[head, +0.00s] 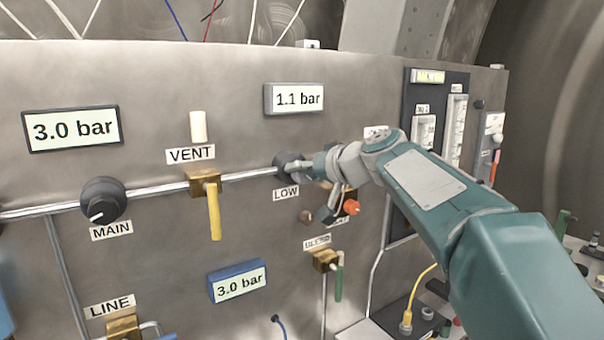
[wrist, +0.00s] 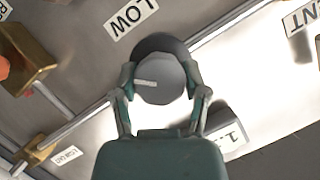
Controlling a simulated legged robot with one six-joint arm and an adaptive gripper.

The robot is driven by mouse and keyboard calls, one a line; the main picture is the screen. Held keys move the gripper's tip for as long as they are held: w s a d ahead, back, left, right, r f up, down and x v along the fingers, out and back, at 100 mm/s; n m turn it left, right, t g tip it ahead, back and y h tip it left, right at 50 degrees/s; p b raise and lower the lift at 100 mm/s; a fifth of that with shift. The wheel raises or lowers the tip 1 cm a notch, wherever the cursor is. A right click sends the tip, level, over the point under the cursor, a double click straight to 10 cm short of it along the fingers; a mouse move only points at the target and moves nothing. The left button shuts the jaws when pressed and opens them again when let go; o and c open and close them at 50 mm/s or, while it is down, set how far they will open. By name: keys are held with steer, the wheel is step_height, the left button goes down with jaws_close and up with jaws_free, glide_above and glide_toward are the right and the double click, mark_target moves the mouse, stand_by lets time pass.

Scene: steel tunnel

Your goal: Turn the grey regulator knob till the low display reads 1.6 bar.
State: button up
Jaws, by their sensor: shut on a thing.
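The grey regulator knob (wrist: 160,80) shows in the wrist view, on a dark base above the LOW label (wrist: 130,14). A white line on its face points to the left in that view. My gripper (wrist: 161,84) has one finger on each side of the knob and is shut on it. In the head view my gripper (head: 302,167) covers most of the knob (head: 284,164). The low display (head: 294,98) above it reads 1.1 bar.
To the left are the black MAIN knob (head: 103,200), a 3.0 bar display (head: 72,129) and the VENT valve with its yellow handle (head: 214,210). A red-orange knob (head: 351,208) and a green-handled valve (head: 338,280) sit close below my gripper.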

steer(key=m+y, duration=0.1)
steer(key=m, duration=0.1)
steer(key=m+y, duration=0.2)
steer(key=m, duration=0.1)
steer(key=shift+w+d+f+g, duration=0.1)
steer(key=shift+f+g, duration=0.1)
steer(key=shift+g, duration=0.1)
stand_by(0.4)
steer(key=o, duration=1.1)
steer(key=shift+f, duration=0.1)
steer(key=shift+o, duration=0.2)
steer(key=shift+r, duration=0.2)
steer(key=shift+s+d, duration=0.2)
steer(key=shift+d, duration=0.05)
steer(key=v, duration=1.1)
